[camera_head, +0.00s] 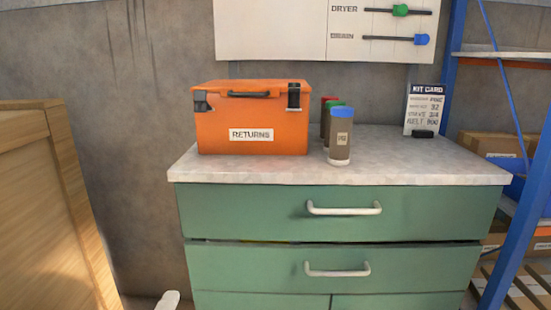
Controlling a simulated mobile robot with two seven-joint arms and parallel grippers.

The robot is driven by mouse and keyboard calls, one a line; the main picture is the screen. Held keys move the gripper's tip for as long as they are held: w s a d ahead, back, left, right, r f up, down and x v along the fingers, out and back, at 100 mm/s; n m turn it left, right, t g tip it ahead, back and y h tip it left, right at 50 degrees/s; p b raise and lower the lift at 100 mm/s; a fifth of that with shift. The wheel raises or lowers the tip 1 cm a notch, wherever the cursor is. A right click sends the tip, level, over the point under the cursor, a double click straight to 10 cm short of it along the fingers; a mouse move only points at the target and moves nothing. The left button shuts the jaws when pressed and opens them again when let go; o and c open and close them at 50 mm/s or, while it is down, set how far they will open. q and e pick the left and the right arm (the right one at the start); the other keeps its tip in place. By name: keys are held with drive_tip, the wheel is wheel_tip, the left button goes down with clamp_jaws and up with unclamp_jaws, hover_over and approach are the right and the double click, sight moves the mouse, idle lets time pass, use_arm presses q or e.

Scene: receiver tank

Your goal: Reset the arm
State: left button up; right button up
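Neither of my grippers shows in the head view. A small pale rounded shape (168,300) pokes up at the bottom edge, left of the green cabinet; I cannot tell whether it is part of my arm. The green cabinet (330,226) with a pale stone-like top stands in front of me, and its drawers look closed or nearly so. An orange case (252,117) labelled RETURNS sits on the top at the left, its lid down. A grey-brown canister (340,146) with a blue lid stands upright to its right. Others with red and green lids are partly hidden behind it.
A kit card (424,106) stands at the back right of the top, with a small black object (423,134) before it. A wall panel (375,30) has green and blue sliders. Blue shelving (519,215) holds boxes at right. A wooden crate (40,220) stands at left.

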use_arm(q)
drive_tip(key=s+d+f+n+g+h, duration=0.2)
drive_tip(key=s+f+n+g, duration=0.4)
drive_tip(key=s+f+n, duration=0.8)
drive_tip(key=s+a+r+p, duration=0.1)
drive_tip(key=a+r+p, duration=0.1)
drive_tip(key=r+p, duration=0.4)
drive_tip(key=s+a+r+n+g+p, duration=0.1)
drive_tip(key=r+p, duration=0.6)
drive_tip(key=p, duration=0.9)
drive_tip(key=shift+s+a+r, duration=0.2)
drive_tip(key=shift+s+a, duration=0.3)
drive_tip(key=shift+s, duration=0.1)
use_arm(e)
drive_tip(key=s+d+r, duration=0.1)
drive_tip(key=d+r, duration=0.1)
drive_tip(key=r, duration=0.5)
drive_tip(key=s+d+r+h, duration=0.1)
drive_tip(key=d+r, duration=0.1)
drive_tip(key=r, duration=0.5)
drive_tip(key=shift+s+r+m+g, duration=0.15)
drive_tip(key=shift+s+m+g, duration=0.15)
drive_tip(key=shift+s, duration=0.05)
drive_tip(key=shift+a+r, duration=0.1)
